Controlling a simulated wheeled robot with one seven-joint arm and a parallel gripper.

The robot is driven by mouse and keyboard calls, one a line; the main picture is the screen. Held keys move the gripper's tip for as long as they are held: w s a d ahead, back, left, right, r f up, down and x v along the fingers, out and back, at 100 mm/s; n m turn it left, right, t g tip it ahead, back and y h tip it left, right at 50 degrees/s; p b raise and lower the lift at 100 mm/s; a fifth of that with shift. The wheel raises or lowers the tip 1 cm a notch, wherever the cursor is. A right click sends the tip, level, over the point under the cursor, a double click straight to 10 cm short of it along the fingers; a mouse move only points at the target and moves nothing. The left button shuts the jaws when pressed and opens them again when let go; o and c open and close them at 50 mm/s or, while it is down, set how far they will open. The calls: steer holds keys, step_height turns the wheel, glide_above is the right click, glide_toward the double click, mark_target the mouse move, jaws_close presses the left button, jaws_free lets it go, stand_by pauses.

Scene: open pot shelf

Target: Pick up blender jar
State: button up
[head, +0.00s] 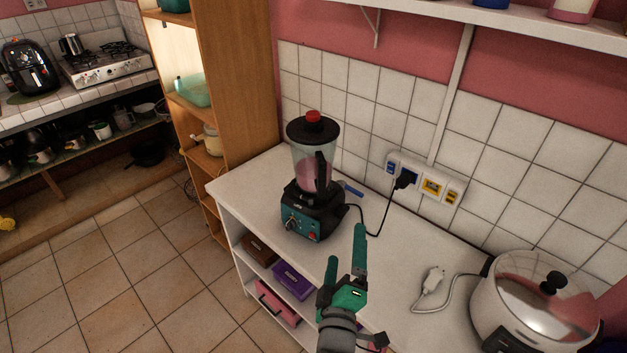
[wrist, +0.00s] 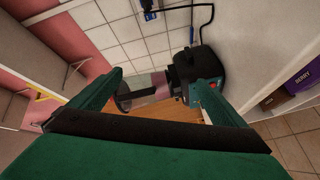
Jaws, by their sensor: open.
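The blender jar (head: 304,171) is clear with pink contents, a black handle, a black lid and a red cap. It stands upright on its black and teal blender base (head: 297,222) on the white counter. My gripper (head: 346,246) is open and empty, in front of the blender and a little to its right, apart from it. In the wrist view the jar (wrist: 150,88) appears sideways, between the open green fingers and beyond them. The base (wrist: 209,68) is to its right there. The jar's lid end is partly hidden by the left finger.
A black cord runs from the blender to the wall outlet (head: 430,185). A blue-handled item (head: 351,188) lies behind the base. A steel pot (head: 525,305) and a loose white plug (head: 433,278) are at the right. A wooden shelf (head: 235,80) stands left of the counter.

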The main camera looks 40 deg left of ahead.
mark_target(322, 180)
steer(key=w+a+r+n+g+y, duration=0.1)
steer(key=a+r+n+y, duration=0.1)
steer(key=a+r+n, duration=0.5)
steer(key=shift+m+y, duration=0.3)
steer(key=x, duration=0.7)
steer(key=r+x, duration=0.1)
steer(key=x, duration=0.3)
steer(key=shift+r, duration=0.1)
steer(key=c, duration=1.4)
steer(key=shift+s+r, duration=0.1)
steer(key=c, duration=0.5)
steer(key=shift+o, duration=0.2)
